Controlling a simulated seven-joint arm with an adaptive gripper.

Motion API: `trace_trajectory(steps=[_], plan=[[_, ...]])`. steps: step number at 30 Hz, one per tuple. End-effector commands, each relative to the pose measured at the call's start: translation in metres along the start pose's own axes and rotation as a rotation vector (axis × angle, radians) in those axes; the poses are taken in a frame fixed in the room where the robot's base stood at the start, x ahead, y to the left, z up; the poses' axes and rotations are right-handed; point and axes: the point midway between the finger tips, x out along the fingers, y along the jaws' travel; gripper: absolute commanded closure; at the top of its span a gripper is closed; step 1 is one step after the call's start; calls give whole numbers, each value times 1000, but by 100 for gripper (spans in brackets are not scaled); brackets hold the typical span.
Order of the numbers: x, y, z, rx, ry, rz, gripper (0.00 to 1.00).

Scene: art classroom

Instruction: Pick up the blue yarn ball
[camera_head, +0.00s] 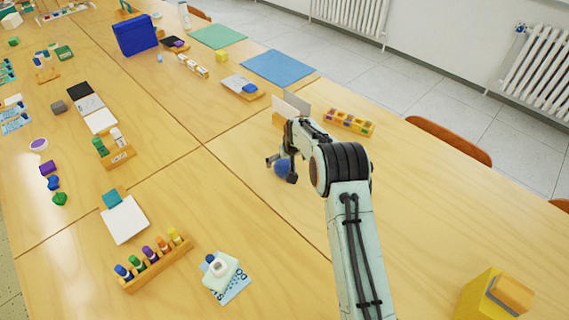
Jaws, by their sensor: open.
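A round blue ball (281,169), which looks like the blue yarn ball, sits on the table just beneath my gripper. My gripper (282,172) points down with its fingers open, one on the left and one on the right of the ball. The upper part of the ball is partly hidden by the gripper. I cannot tell whether the fingers touch it.
Behind my gripper stand a card holder (290,106) and a wooden tray of small coloured pieces (349,122). A rack of coloured bottles (153,262) is at the front left, and a yellow block (478,296) at the front right.

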Motion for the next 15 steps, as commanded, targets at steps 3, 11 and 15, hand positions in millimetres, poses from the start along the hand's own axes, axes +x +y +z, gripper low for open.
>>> trace_trajectory(steps=[3, 11, 15], plan=[[19, -1, 0, -2, -1, 0, 0], [53, -1, 0, -2, 1, 0, 0], [58, -1, -1, -2, 2, 1, 0]])
